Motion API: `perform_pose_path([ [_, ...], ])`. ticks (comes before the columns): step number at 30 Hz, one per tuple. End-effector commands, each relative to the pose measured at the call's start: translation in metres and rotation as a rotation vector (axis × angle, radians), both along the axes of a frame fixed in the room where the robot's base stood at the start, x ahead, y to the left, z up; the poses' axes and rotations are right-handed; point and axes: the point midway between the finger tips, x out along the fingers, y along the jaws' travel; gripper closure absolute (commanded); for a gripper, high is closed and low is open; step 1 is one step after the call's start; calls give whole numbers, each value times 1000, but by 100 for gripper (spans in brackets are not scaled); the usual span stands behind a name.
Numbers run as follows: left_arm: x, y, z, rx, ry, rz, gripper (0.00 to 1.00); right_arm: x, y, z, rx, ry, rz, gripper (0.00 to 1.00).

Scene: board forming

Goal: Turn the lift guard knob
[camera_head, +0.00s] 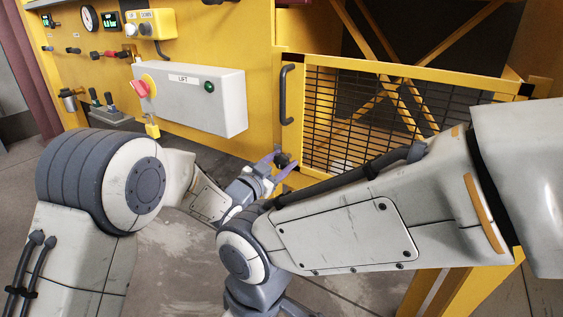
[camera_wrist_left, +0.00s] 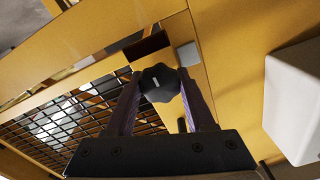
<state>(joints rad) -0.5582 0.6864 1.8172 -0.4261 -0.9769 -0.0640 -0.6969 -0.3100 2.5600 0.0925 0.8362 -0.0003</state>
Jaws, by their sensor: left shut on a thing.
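The lift guard knob (camera_head: 281,159) is a dark, lobed knob low on the yellow post beside the mesh guard gate. In the left wrist view the knob (camera_wrist_left: 160,76) shows a pale mark on its face, between the two purple-sided fingers. My left gripper (camera_head: 277,166) is shut on the knob, one finger on each side of it. The mesh gate (camera_head: 385,110) stands to the right of the knob in the head view. My right arm crosses the front of the head view, and its gripper is not in view.
A grey LIFT box (camera_head: 220,98) with a red knob (camera_head: 140,89) and green light is above left of the gripper. A yellow padlock (camera_head: 152,130) hangs under it. A dark handle (camera_head: 286,95) stands above the knob. My right forearm lies close in front of the gate.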

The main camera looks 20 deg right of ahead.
Motion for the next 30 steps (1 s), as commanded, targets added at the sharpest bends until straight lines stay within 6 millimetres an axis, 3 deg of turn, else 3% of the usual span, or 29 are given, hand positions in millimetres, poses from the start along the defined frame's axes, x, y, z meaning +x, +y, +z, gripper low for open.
perform_pose_path([
  [11, 0, 0, 3, -72, 94, -1, 100, 0, 0, 16, 0, 0, 0, 50],
  [30, 1, 1, 4, -428, 551, 1, 100, 0, 0, 74, 0, 0, 0, 50],
])
